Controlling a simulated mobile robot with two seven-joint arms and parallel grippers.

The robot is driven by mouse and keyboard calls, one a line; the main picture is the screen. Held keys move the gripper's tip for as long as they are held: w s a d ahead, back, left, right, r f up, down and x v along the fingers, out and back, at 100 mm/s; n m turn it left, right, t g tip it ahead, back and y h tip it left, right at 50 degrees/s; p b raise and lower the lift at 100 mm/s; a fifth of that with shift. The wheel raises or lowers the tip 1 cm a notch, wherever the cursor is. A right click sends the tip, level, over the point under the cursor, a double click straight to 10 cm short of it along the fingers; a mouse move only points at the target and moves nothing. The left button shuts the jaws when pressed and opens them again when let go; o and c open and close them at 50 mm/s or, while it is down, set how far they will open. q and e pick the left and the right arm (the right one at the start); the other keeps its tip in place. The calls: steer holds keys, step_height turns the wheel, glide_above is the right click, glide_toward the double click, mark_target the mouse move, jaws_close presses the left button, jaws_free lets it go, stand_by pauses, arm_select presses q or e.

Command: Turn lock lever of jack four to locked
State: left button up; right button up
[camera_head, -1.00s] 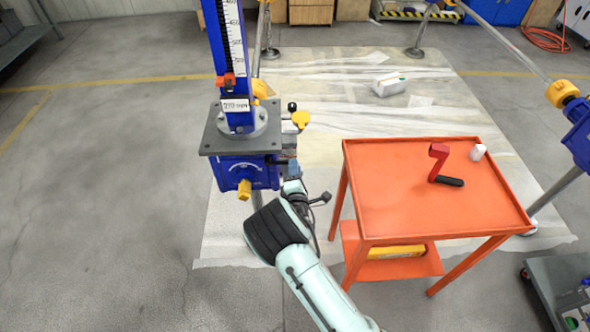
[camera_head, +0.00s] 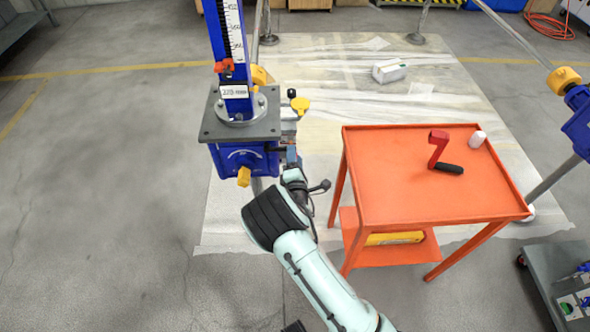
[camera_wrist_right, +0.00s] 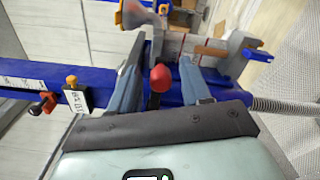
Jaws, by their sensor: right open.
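A blue screw jack (camera_head: 233,160) stands left of centre in the head view, with a grey top plate, a scaled column and a 370 mm tag. I cannot read its number. In the right wrist view, a red knob (camera_wrist_right: 161,78) on a dark stem, seemingly the lock lever, sits between the fingers of my right gripper (camera_wrist_right: 162,62). The gripper is open, one finger on each side, with no clear contact. In the head view it is at the jack's right side, its fingertips mostly hidden. My left gripper is out of view.
An orange table (camera_head: 395,206) with a red crank (camera_head: 440,152) and a white object (camera_head: 477,139) stands right of my arm. Another blue jack part (camera_head: 578,125) is at the right edge. A grey cart (camera_head: 560,285) stands lower right. Floor at left is clear.

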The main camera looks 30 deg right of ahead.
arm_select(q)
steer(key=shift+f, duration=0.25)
arm_select(e)
steer(key=v, duration=1.3)
steer(key=shift+d, duration=0.1)
steer(key=s+a+f+m+g+y+p, duration=0.1)
steer(key=s+f+m+g+y, duration=0.1)
steer(key=s+f+m+g, duration=0.5)
steer(key=s+a+f+m+g+y+p, duration=0.1)
steer(key=s+f+m+g+y+p, duration=0.2)
steer(key=f, duration=0.8)
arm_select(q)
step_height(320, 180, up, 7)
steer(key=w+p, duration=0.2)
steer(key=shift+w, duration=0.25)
arm_select(e)
steer(key=s+a+f+m+g+y, duration=0.2)
steer(key=s+a+m+g+y, duration=0.4)
steer(key=s+a, duration=0.8)
steer(key=s+m+y, duration=0.2)
steer(key=m, duration=0.1)
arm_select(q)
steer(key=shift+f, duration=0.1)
arm_select(e)
steer(key=shift+a, duration=0.15)
